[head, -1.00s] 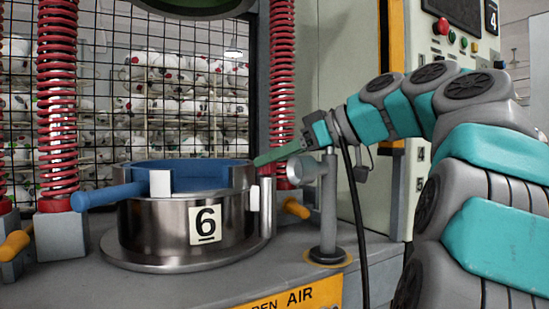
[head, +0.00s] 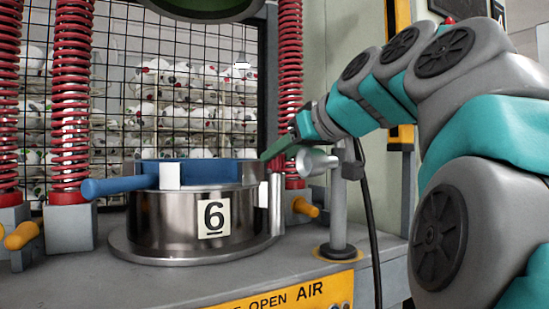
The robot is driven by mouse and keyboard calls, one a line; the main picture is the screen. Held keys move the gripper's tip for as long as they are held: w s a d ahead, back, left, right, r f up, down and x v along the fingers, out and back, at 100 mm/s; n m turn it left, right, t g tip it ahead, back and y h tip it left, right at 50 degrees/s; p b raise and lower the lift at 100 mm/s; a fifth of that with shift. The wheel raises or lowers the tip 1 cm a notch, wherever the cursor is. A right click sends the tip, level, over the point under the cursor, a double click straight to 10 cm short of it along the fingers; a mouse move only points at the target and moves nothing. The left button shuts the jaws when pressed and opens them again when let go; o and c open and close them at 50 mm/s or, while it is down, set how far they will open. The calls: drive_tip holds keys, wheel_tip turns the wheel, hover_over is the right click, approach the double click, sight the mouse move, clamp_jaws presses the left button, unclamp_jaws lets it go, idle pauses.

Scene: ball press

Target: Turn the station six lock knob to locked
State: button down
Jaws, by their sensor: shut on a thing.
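The station six unit is a round steel drum (head: 158,222) with a white "6" plate (head: 214,218). A blue ring (head: 215,172) sits on its top, with a blue handle (head: 117,187) sticking out to the left past a white block (head: 170,176). My gripper (head: 272,154), with green fingers, reaches in from the right, its tips at the ring's rear right edge. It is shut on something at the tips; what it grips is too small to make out. I cannot tell for sure which part is the lock knob.
A grey cone-shaped fitting (head: 316,162) on a post (head: 339,215) stands just under my gripper. Orange-yellow handles (head: 305,206) (head: 21,236) flank the drum. Red springs (head: 73,100) and a wire grid with white balls are behind. A yellow "AIR" plate (head: 290,296) is on the front edge.

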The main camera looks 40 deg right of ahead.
drive_tip(key=shift+c, duration=2.2)
unclamp_jaws()
